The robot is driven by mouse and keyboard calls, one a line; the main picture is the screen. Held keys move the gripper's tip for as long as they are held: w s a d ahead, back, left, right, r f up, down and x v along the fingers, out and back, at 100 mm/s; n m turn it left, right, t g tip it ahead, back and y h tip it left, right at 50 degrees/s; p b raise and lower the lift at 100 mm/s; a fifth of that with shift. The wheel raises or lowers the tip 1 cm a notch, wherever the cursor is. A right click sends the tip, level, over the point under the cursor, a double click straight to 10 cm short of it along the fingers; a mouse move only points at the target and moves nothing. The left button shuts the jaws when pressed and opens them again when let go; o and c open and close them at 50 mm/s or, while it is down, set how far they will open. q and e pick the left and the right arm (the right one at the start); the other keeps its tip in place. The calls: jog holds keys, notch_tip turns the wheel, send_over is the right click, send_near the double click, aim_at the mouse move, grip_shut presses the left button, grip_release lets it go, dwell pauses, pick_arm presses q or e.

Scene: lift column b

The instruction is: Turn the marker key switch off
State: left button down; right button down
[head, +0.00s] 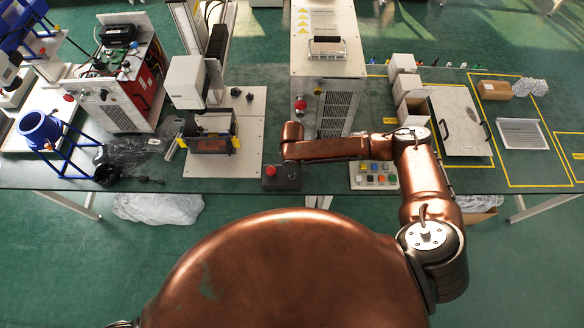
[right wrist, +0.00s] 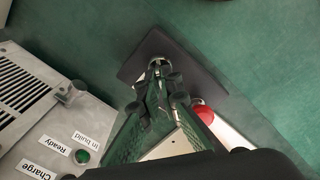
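A dark control box (head: 283,184) with a red button (head: 270,170) lies at the front edge of the table, just left of centre. In the right wrist view the same box is a dark plate (right wrist: 185,62), with its red button (right wrist: 203,111) beside my fingers. My right gripper (head: 291,168) points down over this box, mostly hidden below the copper arm. In the wrist view its fingertips (right wrist: 158,70) are close together over the plate. A small pale metallic part shows at the tips. I cannot tell whether it is a key or whether the fingers grip it. My left gripper is out of view.
A white cabinet (head: 326,58) with a red button stands behind the gripper. A button panel (head: 374,176) lies to the right, and a white base plate with a machine (head: 212,142) to the left. A panel labelled Ready (right wrist: 54,145) shows in the wrist view.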

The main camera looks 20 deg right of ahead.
jog(key=n+p, duration=0.2)
jog(key=n, duration=0.1)
jog(key=shift+w+r+n, duration=0.1)
jog(key=shift+r+n, duration=0.1)
jog(key=shift+n, duration=0.1)
jog(key=shift+f+n+p, duration=0.1)
jog(key=shift+n+p, duration=0.65)
jog(key=shift+n, duration=0.85)
jog(key=c, duration=2.2)
grip_release()
jog(key=shift+o, duration=0.2)
notch_tip(320, 180, up, 12)
